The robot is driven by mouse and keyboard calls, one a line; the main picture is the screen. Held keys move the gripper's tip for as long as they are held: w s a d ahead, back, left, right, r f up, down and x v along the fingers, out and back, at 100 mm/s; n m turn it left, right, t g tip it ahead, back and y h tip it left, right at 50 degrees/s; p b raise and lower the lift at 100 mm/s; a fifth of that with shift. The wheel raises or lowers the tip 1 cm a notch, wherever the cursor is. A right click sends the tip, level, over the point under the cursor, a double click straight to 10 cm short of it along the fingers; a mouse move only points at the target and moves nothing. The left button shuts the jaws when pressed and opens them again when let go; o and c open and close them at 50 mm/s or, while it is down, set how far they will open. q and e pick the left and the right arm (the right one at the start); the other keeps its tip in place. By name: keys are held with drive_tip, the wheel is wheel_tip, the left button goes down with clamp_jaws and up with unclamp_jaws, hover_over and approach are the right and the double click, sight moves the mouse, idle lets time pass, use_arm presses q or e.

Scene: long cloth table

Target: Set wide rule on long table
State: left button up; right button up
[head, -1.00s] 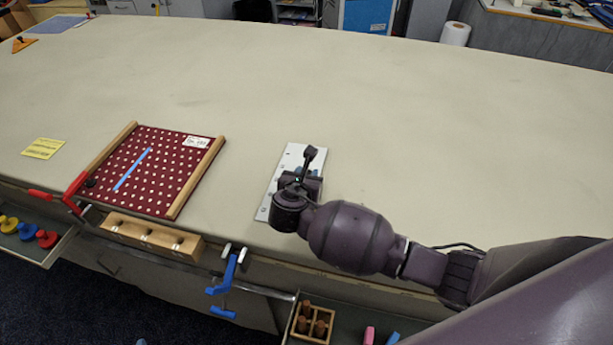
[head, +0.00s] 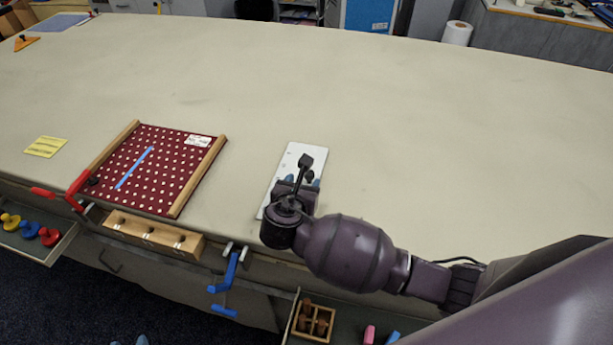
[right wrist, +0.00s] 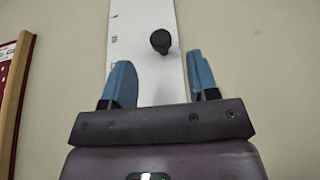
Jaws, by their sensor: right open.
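The wide rule (head: 306,152) is a flat white strip on the cloth table, running away from the front edge. It also fills the middle of the right wrist view (right wrist: 146,35), with tick marks on its left edge and a dark round knob (right wrist: 160,41) standing on it. My right gripper (head: 302,181) is over the rule's near half and hides part of it. In the right wrist view its two blue fingers (right wrist: 162,80) are apart, one on each side of the rule, with the knob ahead between them. I cannot tell the fingers' height above the cloth. My left gripper is out of view.
A red dotted board with wooden side rails (head: 168,168) lies to the left with a blue strip on it. A yellow card (head: 46,147) lies farther left. Clamps (head: 228,272) and a wooden block (head: 152,237) are at the front edge. The table (head: 430,130) is clear beyond and right.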

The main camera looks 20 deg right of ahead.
drive_tip(key=v, duration=0.6)
drive_tip(key=shift+s+a+r, duration=0.15)
drive_tip(key=shift+s+a, duration=0.05)
drive_tip(key=shift+s, duration=0.05)
idle(0.3)
